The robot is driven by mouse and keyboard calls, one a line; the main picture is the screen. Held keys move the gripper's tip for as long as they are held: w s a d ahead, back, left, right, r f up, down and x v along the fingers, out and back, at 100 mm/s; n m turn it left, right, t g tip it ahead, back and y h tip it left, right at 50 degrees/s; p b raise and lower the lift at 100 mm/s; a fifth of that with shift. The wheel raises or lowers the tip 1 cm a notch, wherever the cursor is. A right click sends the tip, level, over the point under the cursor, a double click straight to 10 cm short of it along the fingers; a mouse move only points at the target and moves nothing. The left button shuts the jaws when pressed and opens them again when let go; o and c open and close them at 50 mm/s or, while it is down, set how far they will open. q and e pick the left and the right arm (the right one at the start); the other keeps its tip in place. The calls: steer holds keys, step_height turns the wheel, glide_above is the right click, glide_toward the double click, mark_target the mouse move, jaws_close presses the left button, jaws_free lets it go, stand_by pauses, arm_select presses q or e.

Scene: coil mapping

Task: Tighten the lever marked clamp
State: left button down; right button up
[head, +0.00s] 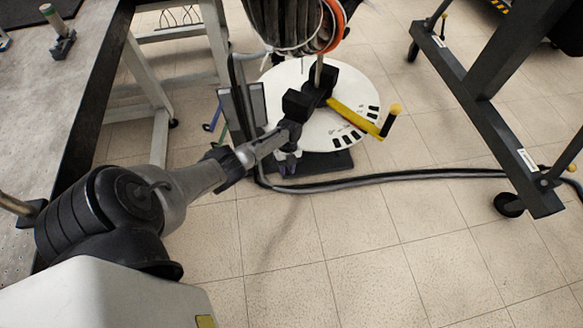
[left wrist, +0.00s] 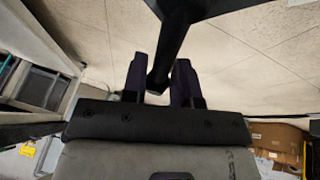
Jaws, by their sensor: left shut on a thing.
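My left gripper (head: 288,164) reaches in from the left, low beside the round white plate (head: 345,142). In the left wrist view its two dark fingers (left wrist: 161,82) are shut on a black lever (left wrist: 174,38), which runs up and away from between them. In the head view, the black lever (head: 291,131) shows just above the fingers, below a black block on the stand. I cannot read any clamp marking on it. The fingertips are small and partly hidden in the head view. My right gripper is in neither view.
A yellow crank arm (head: 355,117) with a knob extends over the plate's right side. A coil (head: 295,20) with an orange rim stands above. A black cable (head: 400,178) crosses the floor. A grey table (head: 35,105) is at left, a wheeled frame (head: 480,95) at right.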

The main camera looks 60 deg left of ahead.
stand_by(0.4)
arm_select(q)
steer(key=c, duration=0.9)
jaws_free()
steer(key=p+v, duration=0.4)
steer(key=v, duration=0.9)
steer(key=shift+a+r+p, duration=0.2)
steer(key=shift+r+p, duration=0.15)
steer(key=shift+w, duration=0.1)
